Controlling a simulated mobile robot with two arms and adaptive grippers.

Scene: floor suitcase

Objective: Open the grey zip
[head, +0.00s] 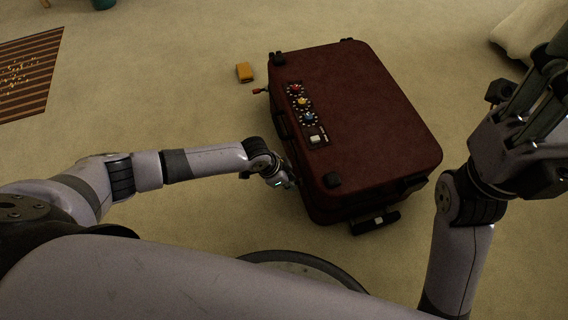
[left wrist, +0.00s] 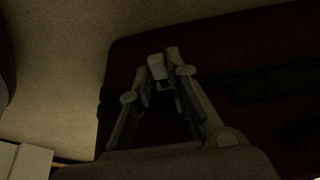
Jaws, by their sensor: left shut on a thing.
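A dark red suitcase (head: 375,105) lies flat on the floor and is closed. My left gripper (head: 284,184) is at the suitcase's left side, near its front left corner. The left wrist view shows its two fingers converging and shut on a small light grey piece, the grey zip (left wrist: 157,62), beside the dark suitcase wall (left wrist: 240,60). In the head view the zip is hidden by the gripper. My right gripper (head: 538,88) is raised at the right, apart from the suitcase; its fingertips are not clear.
A panel with red, yellow and blue knobs (head: 302,103) and a pale switch (head: 316,138) is on the suitcase top. A striped rug (head: 30,75) is far left.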

